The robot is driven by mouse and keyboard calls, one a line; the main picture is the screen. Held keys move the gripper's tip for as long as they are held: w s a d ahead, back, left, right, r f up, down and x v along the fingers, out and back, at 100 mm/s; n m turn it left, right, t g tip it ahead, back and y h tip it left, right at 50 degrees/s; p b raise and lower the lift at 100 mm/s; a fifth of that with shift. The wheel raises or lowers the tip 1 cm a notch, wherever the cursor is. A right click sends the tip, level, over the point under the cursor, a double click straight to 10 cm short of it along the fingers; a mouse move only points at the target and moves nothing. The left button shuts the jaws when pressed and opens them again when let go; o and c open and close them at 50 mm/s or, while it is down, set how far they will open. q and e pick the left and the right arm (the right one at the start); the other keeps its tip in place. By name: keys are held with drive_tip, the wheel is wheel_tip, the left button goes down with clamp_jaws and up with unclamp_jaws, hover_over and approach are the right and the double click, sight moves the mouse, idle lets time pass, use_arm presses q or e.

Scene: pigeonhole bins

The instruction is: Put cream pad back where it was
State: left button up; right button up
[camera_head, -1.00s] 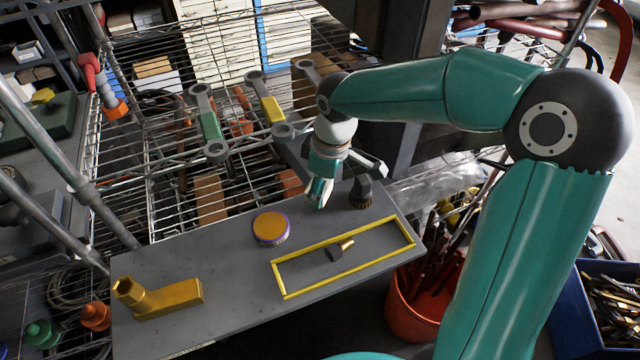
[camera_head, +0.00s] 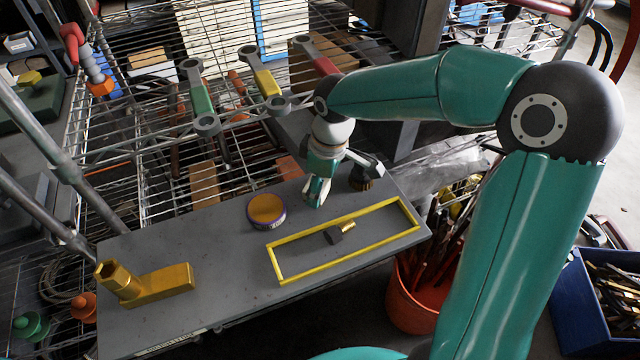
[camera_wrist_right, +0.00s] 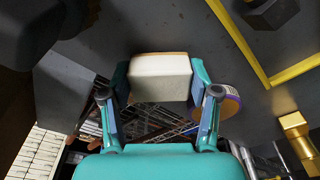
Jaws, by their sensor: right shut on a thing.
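The cream pad (camera_wrist_right: 160,78) is a pale block between the two fingers of my right gripper (camera_wrist_right: 160,70) in the right wrist view. The fingers are shut on its two sides. In the head view my right gripper (camera_head: 316,192) points down over the back part of the grey table (camera_head: 215,255). The pad is hard to make out there, mostly hidden by the fingers. I cannot tell how high it is above the table. My left gripper is not in view.
A purple tin with an orange top (camera_head: 266,211) stands left of the gripper. A dark brush (camera_head: 361,178) stands to its right. A yellow outline (camera_head: 275,264) holds a dark piece with a brass end (camera_head: 340,233). A brass block (camera_head: 150,284) lies left. A wire rack is behind.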

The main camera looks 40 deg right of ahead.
sight(324, 187)
drive_tip(key=shift+f, duration=0.3)
drive_tip(key=o, duration=1.1)
drive_tip(key=o, duration=0.6)
drive_tip(key=shift+s+d+r+p, duration=0.1)
drive_tip(key=shift+s+r+p, duration=0.1)
drive_tip(key=shift+r+p, duration=1.55)
drive_tip(key=shift+s+d+r+p, duration=0.15)
drive_tip(key=shift+r+p, duration=0.95)
drive_tip(key=shift+r, duration=1.15)
